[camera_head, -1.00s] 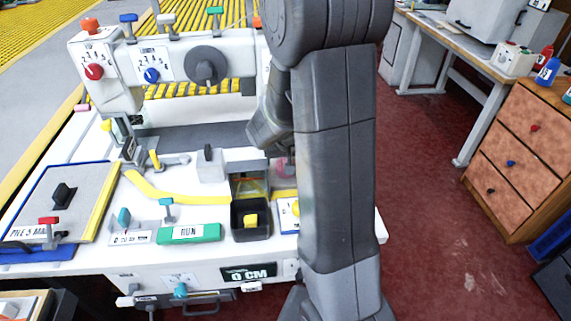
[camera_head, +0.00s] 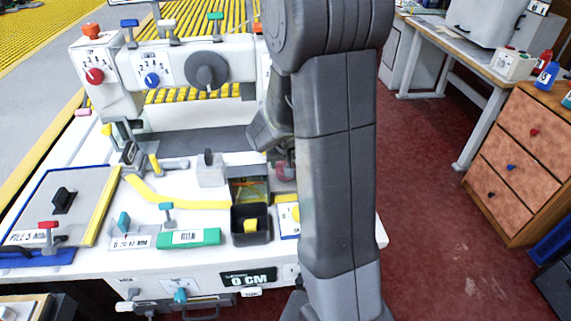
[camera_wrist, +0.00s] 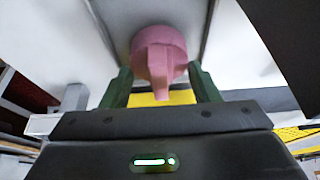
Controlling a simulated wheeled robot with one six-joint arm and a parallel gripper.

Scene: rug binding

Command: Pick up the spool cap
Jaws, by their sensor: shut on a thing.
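The spool cap is a round pink knob with a raised grip bar (camera_wrist: 158,55), at the top centre of the wrist view. My gripper (camera_wrist: 160,88) has its two green fingers on either side of the cap's grip bar and is shut on it. The cap is in front of a pale grey surface. In the head view a pinkish round part (camera_head: 284,172) shows just left of my arm, likely the same cap. My arm hides the gripper there.
The white sewing machine (camera_head: 180,70) stands behind the worktop. A black bin (camera_head: 251,224) with a yellow piece, a green RUN block (camera_head: 190,238) and a yellow strip (camera_head: 165,192) are on the worktop. A wooden drawer cabinet (camera_head: 522,160) stands right, with red floor between.

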